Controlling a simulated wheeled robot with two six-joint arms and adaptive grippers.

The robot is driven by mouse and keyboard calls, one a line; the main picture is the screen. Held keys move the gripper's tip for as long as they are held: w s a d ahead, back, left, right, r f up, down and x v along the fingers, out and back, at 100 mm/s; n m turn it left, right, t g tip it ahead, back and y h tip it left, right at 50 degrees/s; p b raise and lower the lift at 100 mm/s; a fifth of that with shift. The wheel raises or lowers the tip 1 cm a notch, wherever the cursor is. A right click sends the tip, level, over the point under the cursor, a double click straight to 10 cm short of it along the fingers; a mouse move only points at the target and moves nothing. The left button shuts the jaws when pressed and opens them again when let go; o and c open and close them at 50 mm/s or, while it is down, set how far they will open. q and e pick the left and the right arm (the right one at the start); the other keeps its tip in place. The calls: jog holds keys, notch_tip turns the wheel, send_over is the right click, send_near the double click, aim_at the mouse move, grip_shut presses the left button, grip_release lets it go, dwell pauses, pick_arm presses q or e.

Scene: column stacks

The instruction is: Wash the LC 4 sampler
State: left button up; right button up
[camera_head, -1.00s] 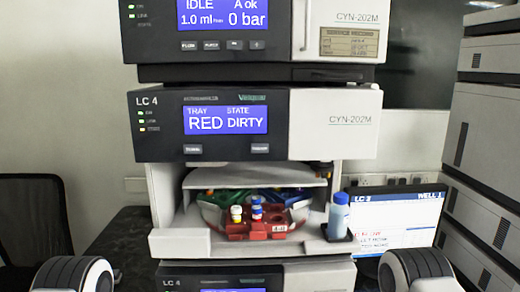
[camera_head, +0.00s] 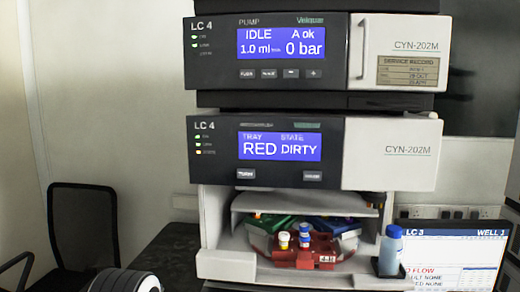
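The LC 4 sampler (camera_head: 265,152) is in the middle of the head view, below the pump unit. Its blue screen (camera_head: 280,147) reads TRAY RED, STATE DIRTY. Two small buttons sit under the screen, a left one (camera_head: 245,174) and a right one (camera_head: 312,176); their labels are too small to read. Below is the open tray bay, with a red tray (camera_head: 300,256) in front and green (camera_head: 265,228) and blue (camera_head: 336,228) sections behind. Two vials, one white-and-yellow (camera_head: 284,241) and one blue-and-white (camera_head: 305,238), stand in the red tray.
The LC 4 pump (camera_head: 275,53) above reads IDLE, A ok, 1.0 ml, 0 bar. A blue-capped bottle (camera_head: 391,250) stands at the bay's right. A monitor (camera_head: 452,255) is at lower right and a dark chair (camera_head: 84,225) at left.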

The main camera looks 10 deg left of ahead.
grip_shut()
dwell(1.2)
